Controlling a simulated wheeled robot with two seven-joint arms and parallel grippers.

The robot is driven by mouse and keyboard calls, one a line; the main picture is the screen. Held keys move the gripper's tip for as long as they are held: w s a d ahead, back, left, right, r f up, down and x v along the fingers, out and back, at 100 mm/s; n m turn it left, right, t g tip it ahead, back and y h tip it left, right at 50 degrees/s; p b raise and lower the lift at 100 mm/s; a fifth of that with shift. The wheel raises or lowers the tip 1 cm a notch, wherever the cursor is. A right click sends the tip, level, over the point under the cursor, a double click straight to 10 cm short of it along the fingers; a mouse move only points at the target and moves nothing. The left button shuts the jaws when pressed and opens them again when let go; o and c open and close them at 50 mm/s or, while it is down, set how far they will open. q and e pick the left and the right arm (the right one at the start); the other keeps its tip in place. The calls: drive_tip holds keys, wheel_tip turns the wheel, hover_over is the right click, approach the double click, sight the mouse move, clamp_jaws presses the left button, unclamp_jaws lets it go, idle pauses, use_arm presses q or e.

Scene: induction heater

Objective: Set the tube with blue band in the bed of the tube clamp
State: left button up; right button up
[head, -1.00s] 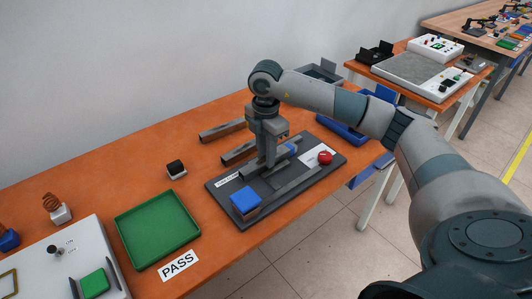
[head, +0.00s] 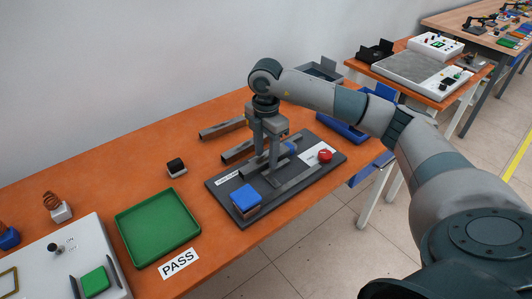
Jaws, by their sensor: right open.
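The tube clamp is a dark board (head: 222,190) on the orange table, with a blue-topped block (head: 246,197) at its near left end and a red knob (head: 325,156) at its right. A grey tube with a blue band (head: 290,147) lies low along the board; the gripper covers part of it, and I cannot tell whether it sits fully in the bed. My right gripper (head: 267,167) points down over the tube. Its fingers are apart, open, at the tube. My left gripper is not in view.
Two grey bars (head: 222,130) (head: 240,151) lie on the table behind the board. A blue bin (head: 343,130) is behind right. The table's back left is clear.

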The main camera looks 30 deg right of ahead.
sight(266, 158)
drive_tip(key=shift+r, duration=0.45)
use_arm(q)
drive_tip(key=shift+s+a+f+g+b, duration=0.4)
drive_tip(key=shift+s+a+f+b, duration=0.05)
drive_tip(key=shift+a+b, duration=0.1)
use_arm(e)
wheel_tip(266, 158, up, 11)
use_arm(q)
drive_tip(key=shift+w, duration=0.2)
